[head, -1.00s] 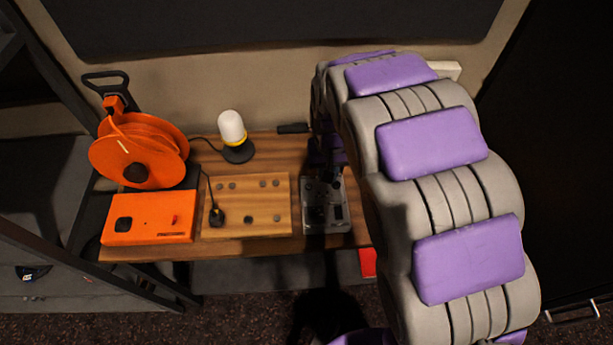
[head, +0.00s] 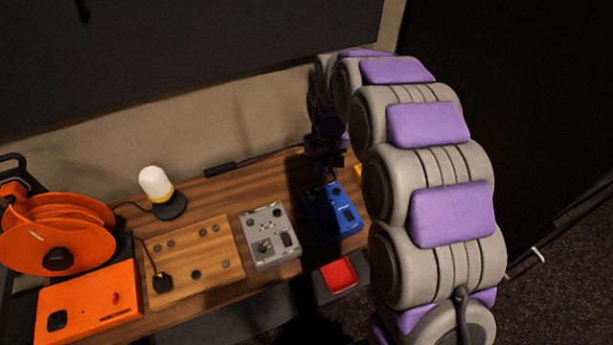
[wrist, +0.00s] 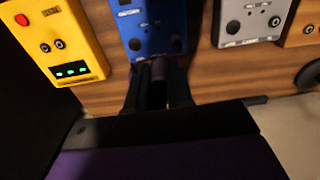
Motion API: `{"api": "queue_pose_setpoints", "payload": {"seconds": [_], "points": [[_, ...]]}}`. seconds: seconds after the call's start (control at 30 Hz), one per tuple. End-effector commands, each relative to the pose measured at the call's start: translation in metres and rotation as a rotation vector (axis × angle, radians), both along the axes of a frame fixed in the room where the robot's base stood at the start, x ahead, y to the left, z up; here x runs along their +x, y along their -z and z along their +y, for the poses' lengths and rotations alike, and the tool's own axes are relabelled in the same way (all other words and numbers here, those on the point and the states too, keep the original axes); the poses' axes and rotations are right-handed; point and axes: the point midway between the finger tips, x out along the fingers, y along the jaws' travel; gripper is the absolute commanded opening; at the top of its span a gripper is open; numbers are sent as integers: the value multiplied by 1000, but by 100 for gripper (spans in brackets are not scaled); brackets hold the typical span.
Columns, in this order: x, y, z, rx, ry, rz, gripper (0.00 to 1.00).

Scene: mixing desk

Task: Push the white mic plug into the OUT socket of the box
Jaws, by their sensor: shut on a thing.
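My gripper (head: 325,155) is over the far end of the blue box (head: 334,211). In the wrist view, the fingers of my gripper (wrist: 158,82) are shut on a small, shaded, plug-like piece (wrist: 158,70), close to the edge of the blue box (wrist: 152,25). It looks like the mic plug, but its white colour does not show clearly. I cannot tell whether it touches the box. No OUT label is readable. A dark cable (head: 270,155) runs along the back of the desk from a black stick-like thing (head: 220,168) towards my gripper.
A grey box (head: 270,236) stands left of the blue one, and a yellow box (wrist: 58,40) stands on its other side. A wooden board (head: 195,262), lamp (head: 158,190), orange box (head: 90,305) and cable reel (head: 50,230) are further left.

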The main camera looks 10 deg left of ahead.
Motion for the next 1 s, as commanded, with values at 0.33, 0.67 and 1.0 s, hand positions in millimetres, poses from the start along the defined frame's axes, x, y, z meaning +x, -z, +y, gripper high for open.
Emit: {"api": "queue_pose_setpoints", "payload": {"seconds": [0.33, 0.67, 1.0], "points": [[37, -4, -37, 0, 1, 1, 0], [36, 46, -37, -3, -1, 6, 0], [37, 82, -37, -2, -1, 2, 0]]}}
